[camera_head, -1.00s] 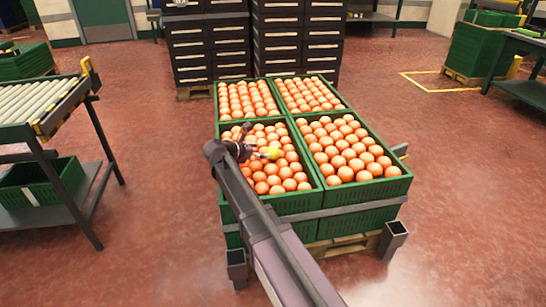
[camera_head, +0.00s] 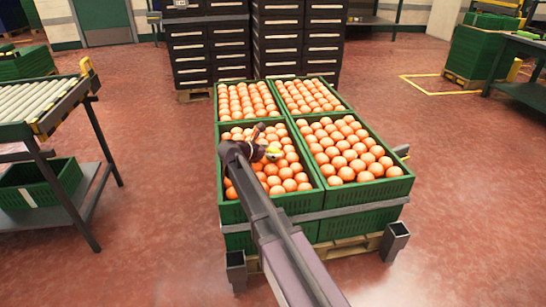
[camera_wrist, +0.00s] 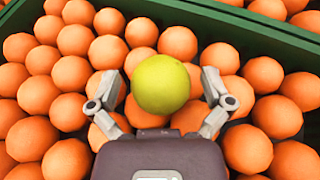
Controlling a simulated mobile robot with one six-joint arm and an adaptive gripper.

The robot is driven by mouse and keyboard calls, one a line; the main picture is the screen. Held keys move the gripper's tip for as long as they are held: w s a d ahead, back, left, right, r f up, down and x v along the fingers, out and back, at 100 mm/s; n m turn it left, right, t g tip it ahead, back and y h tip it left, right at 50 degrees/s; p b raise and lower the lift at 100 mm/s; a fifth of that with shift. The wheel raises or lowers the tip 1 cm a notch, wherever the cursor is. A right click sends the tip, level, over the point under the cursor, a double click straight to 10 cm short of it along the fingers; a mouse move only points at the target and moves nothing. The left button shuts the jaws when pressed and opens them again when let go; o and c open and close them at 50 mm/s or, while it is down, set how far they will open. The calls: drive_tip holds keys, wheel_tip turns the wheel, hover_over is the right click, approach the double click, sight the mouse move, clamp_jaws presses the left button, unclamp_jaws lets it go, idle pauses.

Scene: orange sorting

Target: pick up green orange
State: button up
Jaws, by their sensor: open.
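The green orange (camera_wrist: 161,84) is yellow-green and lies among orange ones in the near left crate. In the wrist view it sits between the two open fingers of my gripper (camera_wrist: 158,92), with a gap on each side. My gripper is open and holds nothing.
The near left crate (camera_head: 296,203) stands beside three other green crates of oranges on a pallet. Crate walls (camera_wrist: 235,25) rise behind the fruit. A roller conveyor (camera_head: 40,105) stands at the left. Dark drawer stacks stand behind.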

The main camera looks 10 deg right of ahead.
sight(273, 148)
drive_tip(key=shift+d, duration=0.1)
idle(0.5)
drive_tip(key=c, duration=1.1)
drive_tip(key=shift+o, duration=0.2)
drive_tip(key=shift+r, duration=0.15)
wheel_tip(273, 148, up, 4)
drive_tip(key=p, duration=0.4)
drive_tip(key=shift+f, duration=0.2)
drive_tip(key=s, duration=1)
drive_tip(key=s+r+p, duration=0.1)
drive_tip(key=s, duration=0.5)
drive_tip(key=shift+a, duration=0.35)
